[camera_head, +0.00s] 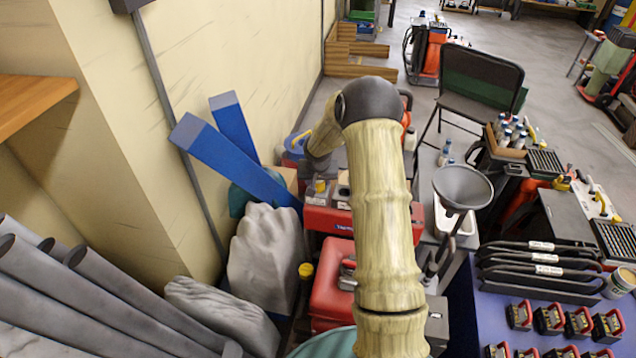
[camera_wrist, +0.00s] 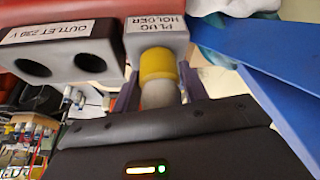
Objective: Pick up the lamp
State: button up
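In the wrist view a piece with a yellow collar and a pale, rounded near end (camera_wrist: 158,80) stands at a grey box labelled "PLUG HOLDER" (camera_wrist: 157,32). I cannot tell whether this piece is the lamp. The two dark fingers of my gripper (camera_wrist: 159,78) stand on either side of it, close to the yellow collar. Whether they touch it is not clear.
A grey double socket box labelled "OUTLET 230 V" (camera_wrist: 55,58) sits beside the holder. Blue beams (camera_head: 222,150) lean at the wall, near a grey rock-like lump (camera_head: 265,250). A red case (camera_head: 332,293) lies close below. A blue table (camera_head: 462,310) with several red-black packs stands at right.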

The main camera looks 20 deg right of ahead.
jog(key=c, duration=0.5)
jog(key=shift+r, duration=0.1)
jog(key=shift+c, duration=0.2)
notch_tip(320, 180, up, 28)
jog(key=p, duration=0.4)
jog(key=shift+p, duration=0.4)
jog(key=shift+f, duration=0.2)
